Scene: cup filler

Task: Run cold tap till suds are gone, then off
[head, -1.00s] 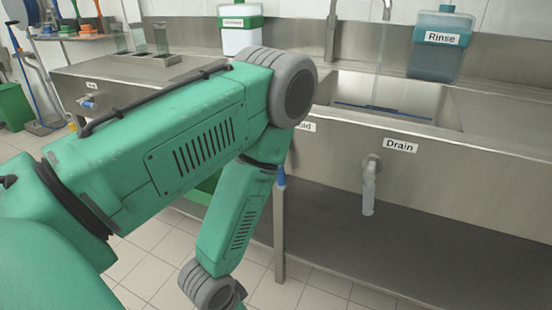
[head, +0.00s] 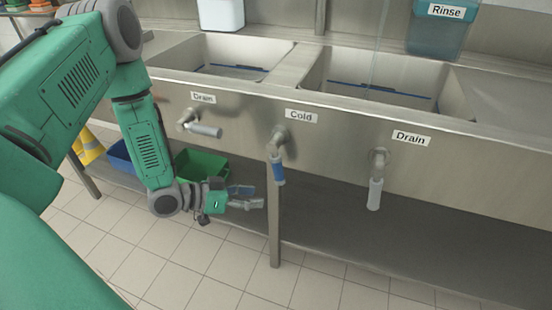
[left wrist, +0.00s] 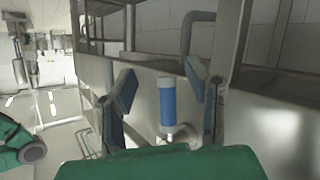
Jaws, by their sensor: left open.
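The cold tap's blue-gripped lever (head: 279,170) hangs down from the sink front, below the Cold label (head: 301,116). My left gripper (head: 258,197) is open and empty, just left of and slightly below the lever's end. In the left wrist view the blue lever (left wrist: 167,103) appears between the two spread fingers of the left gripper (left wrist: 160,85), with no visible contact. A faint thin vertical streak (head: 376,50) stands above the right basin (head: 455,108); I cannot tell surely whether it is water. No suds are discernible. My right gripper is out of view.
The left drain lever (head: 205,130) points right; the right drain lever (head: 375,193) hangs down. A sink leg (head: 274,235) stands just right of my gripper. A green bin (head: 203,163) and a blue bin (head: 120,155) sit under the sink. A Rinse container (head: 438,32) stands behind.

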